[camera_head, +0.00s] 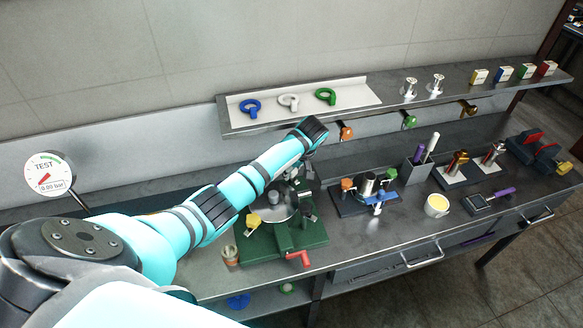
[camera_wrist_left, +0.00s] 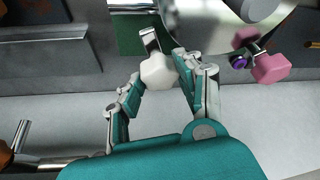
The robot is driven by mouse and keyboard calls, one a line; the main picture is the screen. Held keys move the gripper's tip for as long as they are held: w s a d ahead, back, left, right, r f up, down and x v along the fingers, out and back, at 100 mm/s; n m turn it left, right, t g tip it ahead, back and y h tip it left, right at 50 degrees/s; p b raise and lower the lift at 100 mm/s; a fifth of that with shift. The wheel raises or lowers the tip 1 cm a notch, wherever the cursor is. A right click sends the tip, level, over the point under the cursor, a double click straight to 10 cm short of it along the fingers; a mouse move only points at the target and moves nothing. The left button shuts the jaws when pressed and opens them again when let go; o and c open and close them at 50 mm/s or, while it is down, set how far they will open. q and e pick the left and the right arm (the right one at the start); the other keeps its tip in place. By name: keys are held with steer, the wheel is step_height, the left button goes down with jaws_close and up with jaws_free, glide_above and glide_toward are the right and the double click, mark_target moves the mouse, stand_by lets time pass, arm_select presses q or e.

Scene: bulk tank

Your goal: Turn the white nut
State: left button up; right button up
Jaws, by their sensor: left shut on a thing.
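The white nut (camera_wrist_left: 157,72) shows in the left wrist view between the two fingers of my left gripper (camera_wrist_left: 160,76). The fingers touch it from both sides and are shut on it. A metal piece sticks out just beyond the nut. In the head view my left arm reaches across to the far side of the metal tank on its green base (camera_head: 313,236), and my left gripper (camera_head: 299,170) points down there. The nut is hidden in that view. My right gripper is not in view.
A shelf with blue, white and green rings (camera_head: 325,96) runs above the bench.

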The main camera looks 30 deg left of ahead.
arm_select(q)
steer(key=n+g, duration=0.1)
steer(key=n, duration=0.1)
steer(key=shift+w+n, duration=0.1)
steer(key=shift+n, duration=0.3)
steer(key=shift+f+n+g+b, duration=0.1)
steer(key=shift+n+g+b, duration=0.4)
steer(key=shift+n, duration=0.4)
steer(key=n+g+b, duration=0.1)
steer(key=n+b, duration=0.1)
steer(key=n, duration=0.1)
steer(key=shift+w, duration=0.1)
steer(key=shift+n+b, duration=0.6)
steer(key=shift+n, duration=0.1)
steer(key=shift+g, duration=0.3)
steer(key=o, duration=1.1)
